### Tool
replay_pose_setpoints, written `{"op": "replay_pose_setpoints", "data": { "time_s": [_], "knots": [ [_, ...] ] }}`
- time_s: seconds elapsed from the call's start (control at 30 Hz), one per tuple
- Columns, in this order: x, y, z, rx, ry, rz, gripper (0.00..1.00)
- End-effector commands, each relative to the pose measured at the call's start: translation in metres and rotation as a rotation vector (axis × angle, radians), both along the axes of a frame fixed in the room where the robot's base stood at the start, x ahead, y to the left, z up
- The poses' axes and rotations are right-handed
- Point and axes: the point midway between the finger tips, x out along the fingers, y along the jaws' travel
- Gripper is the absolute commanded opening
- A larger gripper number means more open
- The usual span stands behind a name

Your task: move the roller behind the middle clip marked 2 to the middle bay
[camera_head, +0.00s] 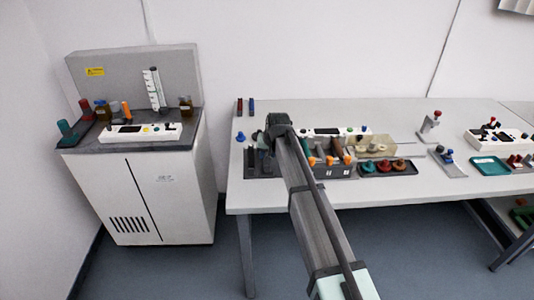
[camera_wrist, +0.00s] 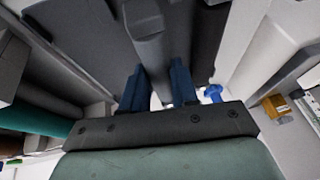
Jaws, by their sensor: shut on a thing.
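My gripper (camera_head: 268,143) is over the left part of the table, to the left of the orange clips. In the wrist view its two blue fingers (camera_wrist: 158,84) are shut on a grey bar-like piece (camera_wrist: 148,45). I cannot tell from its shape whether this is the roller. The middle orange clip (camera_head: 329,161) stands in a row between a left clip (camera_head: 312,161) and a right clip (camera_head: 347,159), on grey blocks with small white labels. The label numbers are too small to read. The bays cannot be made out clearly, and my arm covers part of that area.
A dark tray with red and green knobs (camera_head: 362,168) lies right of the clips. A white control panel (camera_head: 330,132) stands behind them. A teal cylinder (camera_wrist: 32,118) and a blue knob (camera_wrist: 213,92) are near my gripper. The table's front right (camera_head: 410,191) is clear.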

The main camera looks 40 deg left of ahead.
Motion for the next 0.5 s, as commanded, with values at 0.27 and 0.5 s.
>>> {"op": "replay_pose_setpoints", "data": {
  "time_s": [0.27,0.5],
  "knots": [
    [0.0,0.0,-0.0076,0.0,0.0,0.0,0.0],
    [0.0,0.0,-0.0078,0.0,0.0,0.0,0.31]
  ]
}}
